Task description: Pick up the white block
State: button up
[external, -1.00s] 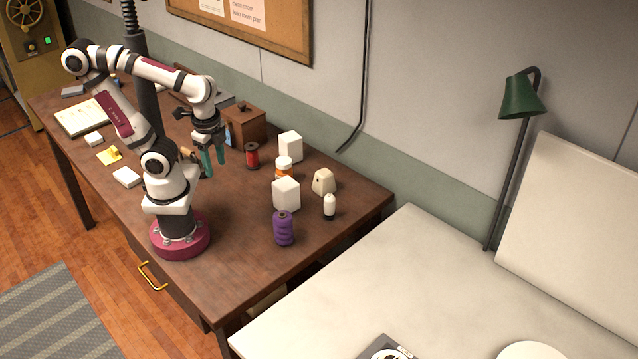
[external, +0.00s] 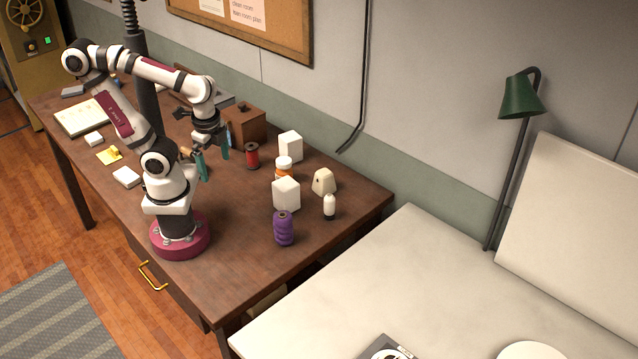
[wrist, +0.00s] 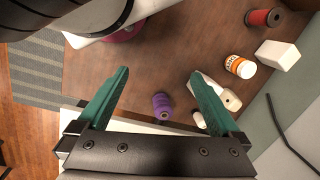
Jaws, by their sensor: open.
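Two white blocks stand on the brown desk. The nearer white block (external: 286,194) is behind the purple spool; in the wrist view it is mostly hidden by the right finger, with a pale part (wrist: 205,82) showing. The farther white block (external: 290,146) stands toward the wall, and it also shows in the wrist view (wrist: 278,54) at the upper right. I cannot tell which one the task means. My gripper (external: 212,160) is open and empty above the desk, left of both blocks. Its green fingers (wrist: 159,73) are spread wide in the wrist view.
An orange-and-white bottle (external: 284,171) stands between the blocks. A cream holed piece (external: 324,182), small white bottle (external: 329,206) and purple spool (external: 283,229) stand around the nearer one. A red spool (external: 252,155) and wooden box (external: 246,124) are near my gripper. The front desk is clear.

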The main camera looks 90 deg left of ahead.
jog(key=n, duration=0.1)
jog(key=n+t+h, duration=0.8)
jog(key=n+h, duration=0.4)
jog(key=n, duration=1.8)
send_over(292, 198)
jog(key=s+a, duration=0.9)
jog(key=a, duration=0.2)
notch_tip(292, 198, down, 12)
jog(key=shift+t, duration=0.3)
jog(key=x, duration=1.5)
jog(key=shift+w+d+f, duration=0.1)
jog(key=shift+f, duration=0.3)
jog(key=c, duration=1.2)
